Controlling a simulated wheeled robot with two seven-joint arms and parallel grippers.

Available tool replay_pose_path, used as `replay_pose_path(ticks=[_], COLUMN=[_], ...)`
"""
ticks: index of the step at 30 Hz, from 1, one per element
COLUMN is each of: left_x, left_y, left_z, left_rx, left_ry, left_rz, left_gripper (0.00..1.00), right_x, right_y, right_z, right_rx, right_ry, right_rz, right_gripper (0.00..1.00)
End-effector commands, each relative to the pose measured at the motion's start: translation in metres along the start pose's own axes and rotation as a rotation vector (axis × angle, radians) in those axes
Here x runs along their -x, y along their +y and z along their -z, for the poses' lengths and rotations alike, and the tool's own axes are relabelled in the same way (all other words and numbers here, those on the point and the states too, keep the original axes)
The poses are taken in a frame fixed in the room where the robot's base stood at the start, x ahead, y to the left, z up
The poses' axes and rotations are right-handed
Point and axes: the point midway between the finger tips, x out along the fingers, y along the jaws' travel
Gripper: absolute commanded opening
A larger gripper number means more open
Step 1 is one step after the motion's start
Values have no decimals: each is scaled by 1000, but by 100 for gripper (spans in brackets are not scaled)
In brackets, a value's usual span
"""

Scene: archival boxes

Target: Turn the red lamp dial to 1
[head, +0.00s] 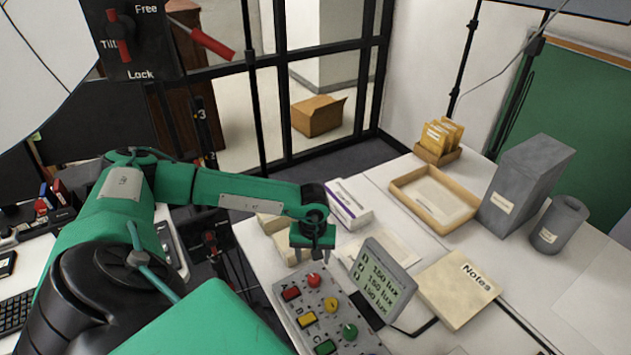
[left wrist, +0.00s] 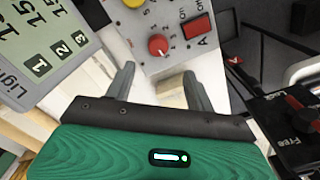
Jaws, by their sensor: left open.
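The red lamp dial (head: 314,280) is a round knob at the far end of a grey control panel (head: 297,318), next to a red rectangular switch (head: 291,293). In the left wrist view the dial (left wrist: 158,45) sits beside a switch marked A (left wrist: 194,27), with small scale numbers around it. I cannot read for sure which number it points at. My left gripper (head: 312,257) points down just behind the dial in the head view. Its two fingers (left wrist: 159,76) are apart and empty, and the dial lies just beyond their tips. My right gripper is in neither view.
A yellow dial (head: 331,305) and a green dial (head: 350,332) follow on the panel. A light meter display (head: 382,280) stands tilted close to its right. A Notes folder (head: 458,287), a wooden tray (head: 433,199) and grey archival boxes (head: 527,185) stand farther right.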

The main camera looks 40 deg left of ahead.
Motion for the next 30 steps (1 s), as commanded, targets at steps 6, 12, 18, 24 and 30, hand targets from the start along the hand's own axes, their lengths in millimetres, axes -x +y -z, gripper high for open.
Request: replay_pose_path(ticks=[6,12,18,24,30], left_x=[-46,-81,-98,-101,-101], left_y=[0,1,1,1,1], left_z=[-2,-1,0,0,-1], left_rx=[1,1,2,2,2], left_ry=[-3,-2,-1,-1,-1], left_rz=[1,-1,-2,-3,-3], left_gripper=[55,55,55,55,41], right_x=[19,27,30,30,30], right_y=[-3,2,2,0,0], right_z=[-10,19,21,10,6], right_rx=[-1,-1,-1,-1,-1], right_ry=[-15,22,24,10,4], right_rz=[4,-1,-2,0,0], right_gripper=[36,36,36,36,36])
